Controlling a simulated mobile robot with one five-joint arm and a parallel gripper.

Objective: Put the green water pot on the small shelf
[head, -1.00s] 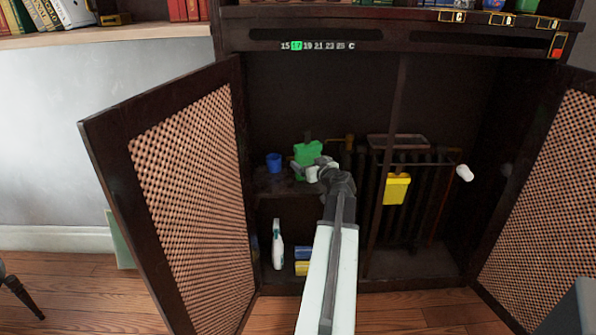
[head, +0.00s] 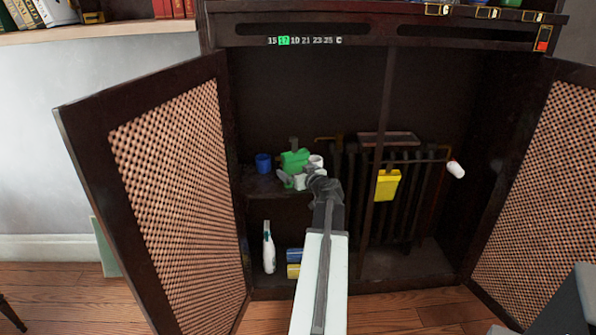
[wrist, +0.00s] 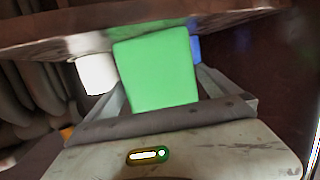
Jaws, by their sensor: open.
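The green water pot (head: 294,160) is at the small wooden shelf (head: 262,184) in the left part of the open cabinet. In the wrist view the green pot (wrist: 157,72) is between my two fingers, its far end against the shelf board (wrist: 240,26). That view looks upside down. My gripper (head: 300,181) is open at the front of the pot, with a finger on each side. Small gaps show beside the pot. My gripper hides the pot's lower front in the head view.
A blue cup (head: 263,163) stands left of the pot; a white cup (wrist: 97,73) is close on its other side. A radiator (head: 410,195) with a yellow box (head: 388,185) is at right. A white bottle (head: 268,248) stands below. Open doors flank the cabinet.

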